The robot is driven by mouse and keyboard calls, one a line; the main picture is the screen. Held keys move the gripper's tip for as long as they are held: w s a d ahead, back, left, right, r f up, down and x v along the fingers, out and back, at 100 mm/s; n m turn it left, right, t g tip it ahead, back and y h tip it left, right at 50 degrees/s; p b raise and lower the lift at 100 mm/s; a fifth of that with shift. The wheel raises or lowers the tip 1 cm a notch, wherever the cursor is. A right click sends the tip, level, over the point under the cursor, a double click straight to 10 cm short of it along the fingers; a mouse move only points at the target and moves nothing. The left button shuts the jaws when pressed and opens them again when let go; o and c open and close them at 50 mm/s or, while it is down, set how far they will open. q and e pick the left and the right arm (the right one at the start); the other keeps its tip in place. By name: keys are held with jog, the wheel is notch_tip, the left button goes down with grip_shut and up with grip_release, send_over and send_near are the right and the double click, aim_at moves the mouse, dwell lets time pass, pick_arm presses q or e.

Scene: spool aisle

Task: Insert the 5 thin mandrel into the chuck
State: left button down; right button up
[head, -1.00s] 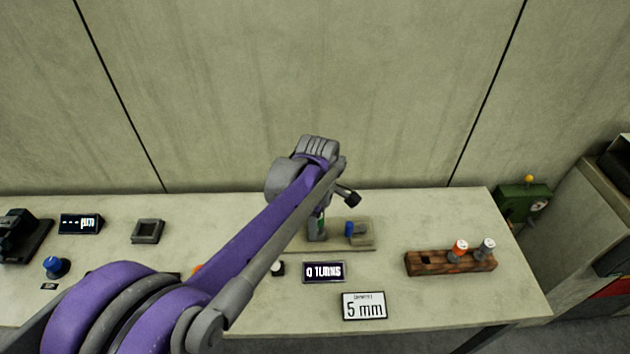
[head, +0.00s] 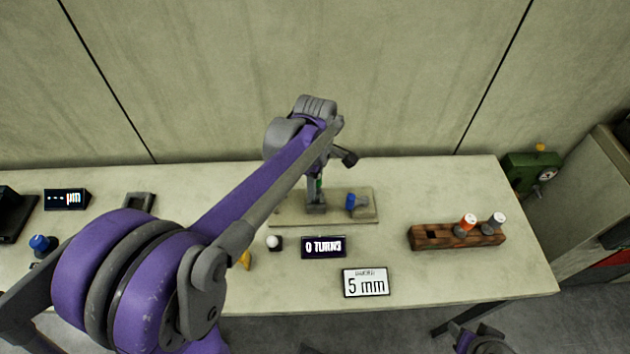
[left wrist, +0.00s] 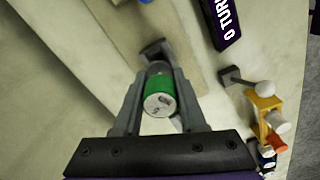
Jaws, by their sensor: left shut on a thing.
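My left gripper (left wrist: 160,105) is shut on a green-capped mandrel (left wrist: 160,98), which shows end-on between the fingers in the left wrist view. In the head view a sliver of its green (head: 319,188) shows below my left wrist. It is upright, right over the grey chuck (head: 316,208) on a beige base plate (head: 345,216). I cannot tell whether its lower end is inside the chuck. A grey part of the chuck (left wrist: 155,48) shows just beyond it in the left wrist view. A dark part of mine at the bottom right may be the right gripper; its jaws are unclear.
A blue-topped part (head: 352,202) stands on the plate beside the chuck. A display (head: 324,247) reads 0 TURNS; a sign (head: 366,282) reads 5 mm. A wooden rack (head: 425,240) at right holds a red-topped and a grey-topped mandrel. The table's right front is clear.

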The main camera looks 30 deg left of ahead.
pick_arm(q)
jog(key=shift+f, duration=0.2)
dwell(0.5)
jog(key=shift+f+b, duration=1.15)
jog(key=shift+f, duration=0.5)
jog(key=shift+c, duration=2)
grip_release()
jog(key=shift+r, duration=0.1)
notch_tip(320, 180, up, 11)
jog(key=shift+f+p, duration=0.1)
jog(key=shift+p, duration=0.4)
jog(key=s+d+f+m+t+p, duration=0.1)
jog(key=s+d+f+m+t, duration=0.1)
jog(key=s+m, duration=0.5)
jog(key=s+d+f+m+t+p, duration=0.1)
jog(key=s+d+f+m+t, duration=0.2)
jog(key=s+d+f+m, duration=0.2)
jog(key=s+m, duration=0.3)
jog(key=m, duration=0.4)
jog(key=shift+s+f+m, duration=0.2)
jog(key=shift+f+m, duration=0.1)
jog(key=shift+f, duration=0.1)
